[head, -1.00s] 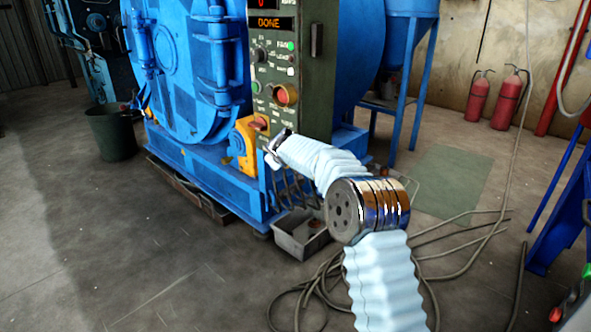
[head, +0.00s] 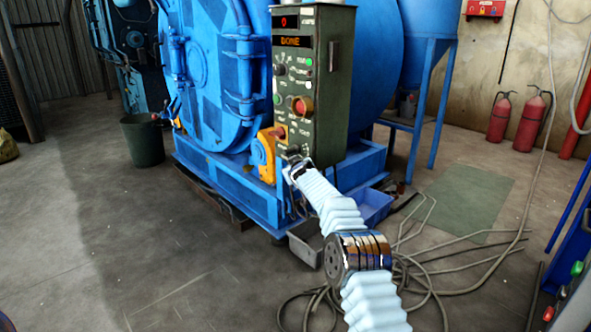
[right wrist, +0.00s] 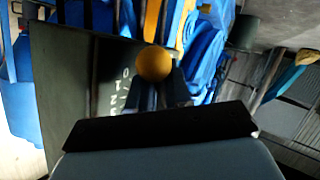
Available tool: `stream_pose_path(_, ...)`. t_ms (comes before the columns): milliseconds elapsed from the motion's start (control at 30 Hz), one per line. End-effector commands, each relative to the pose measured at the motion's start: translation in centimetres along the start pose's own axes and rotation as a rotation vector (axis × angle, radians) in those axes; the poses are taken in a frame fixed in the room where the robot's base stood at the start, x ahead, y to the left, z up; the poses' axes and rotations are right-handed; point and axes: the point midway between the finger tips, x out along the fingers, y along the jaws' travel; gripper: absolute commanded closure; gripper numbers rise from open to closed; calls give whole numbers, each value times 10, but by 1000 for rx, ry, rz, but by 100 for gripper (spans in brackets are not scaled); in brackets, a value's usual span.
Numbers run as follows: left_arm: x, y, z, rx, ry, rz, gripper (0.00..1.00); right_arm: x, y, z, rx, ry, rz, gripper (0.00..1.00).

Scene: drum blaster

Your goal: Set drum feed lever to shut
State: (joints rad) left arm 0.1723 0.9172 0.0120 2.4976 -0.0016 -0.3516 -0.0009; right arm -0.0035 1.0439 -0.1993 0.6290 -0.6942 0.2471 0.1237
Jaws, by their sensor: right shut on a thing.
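The drum blaster's green control panel (head: 325,85) stands in front of the blue drum housing, with a display (head: 293,41) reading DONE. My right gripper (head: 292,168) is at the panel's lower edge, beside a yellow-orange part (head: 263,152) of the machine. In the right wrist view, an orange ball knob (right wrist: 154,63) sits between the fingertips of my right gripper (right wrist: 160,88), which is shut on it. White lettering shows on the dark surface beside it. The knob and its shaft are hidden in the head view, so the lever's setting cannot be read. My left gripper is out of view.
Loose cables (head: 445,290) lie to the right. A dark bucket (head: 143,141) stands left of the machine.

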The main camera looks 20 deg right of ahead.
Motion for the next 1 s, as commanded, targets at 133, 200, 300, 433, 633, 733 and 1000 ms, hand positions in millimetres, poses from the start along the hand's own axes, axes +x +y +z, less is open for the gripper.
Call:
stream_pose_path(133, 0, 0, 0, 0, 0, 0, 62, 2, -2, 6, 1, -13, -2, 100)
stream_pose_path(200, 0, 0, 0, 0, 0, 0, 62, 2, -2, 6, 0, -13, -2, 71)
stream_pose_path(300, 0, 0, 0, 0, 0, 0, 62, 2, -1, 6, 0, -11, -2, 61)
stream_pose_path(433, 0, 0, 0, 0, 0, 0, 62, 1, -1, 4, 0, -8, -1, 61)
stream_pose_path(633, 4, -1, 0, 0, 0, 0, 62, -2, -2, 2, -3, -4, -2, 61)
stream_pose_path(733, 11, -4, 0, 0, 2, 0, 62, -8, -4, 2, -6, -3, -2, 61)
stream_pose_path(1000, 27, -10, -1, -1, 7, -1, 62, -52, -2, 1, -5, -3, -2, 61)
